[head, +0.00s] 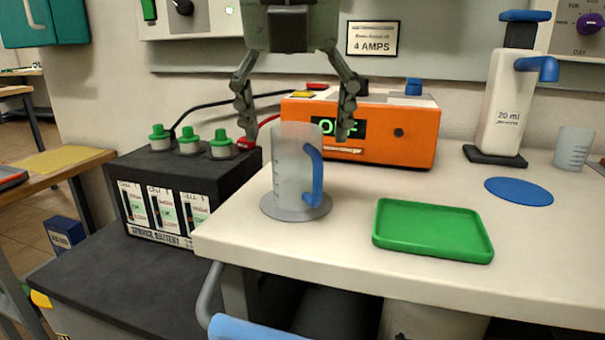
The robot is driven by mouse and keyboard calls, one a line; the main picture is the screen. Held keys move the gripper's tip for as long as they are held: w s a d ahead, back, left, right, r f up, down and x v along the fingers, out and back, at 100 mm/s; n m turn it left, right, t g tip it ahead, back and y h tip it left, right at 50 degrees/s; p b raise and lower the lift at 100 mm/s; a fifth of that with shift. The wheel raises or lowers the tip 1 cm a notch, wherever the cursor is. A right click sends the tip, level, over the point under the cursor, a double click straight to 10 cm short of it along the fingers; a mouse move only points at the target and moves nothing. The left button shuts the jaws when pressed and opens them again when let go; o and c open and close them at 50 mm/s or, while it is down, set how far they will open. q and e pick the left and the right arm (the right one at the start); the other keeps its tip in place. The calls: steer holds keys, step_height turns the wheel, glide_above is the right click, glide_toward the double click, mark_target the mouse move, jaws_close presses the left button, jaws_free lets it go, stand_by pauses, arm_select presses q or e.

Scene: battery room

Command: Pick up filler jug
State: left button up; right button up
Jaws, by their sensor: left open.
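The filler jug (290,172) is a translucent grey jug with a blue handle on its right side. It stands upright on a round grey disc (279,210) near the left end of the white bench. My left gripper (297,138) comes down from the top of the head view, its two fingers spread wide. The fingertips are at about the height of the jug's rim in the picture, one to each side, and no contact shows. It holds nothing. My right gripper does not show.
An orange charger (420,150) stands behind the jug. A black battery (180,170) with green caps stands to the left. A green tray (432,230), a blue disc (519,191), a white bottle dispenser (505,105) and a small beaker (573,149) are to the right.

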mark_target(296, 151)
arm_select(q)
steer(key=x, duration=0.4)
steer(key=shift+w+f, duration=0.1)
steer(key=shift+f, duration=0.05)
steer(key=shift+c, duration=0.5)
steer(key=c, duration=1.2)
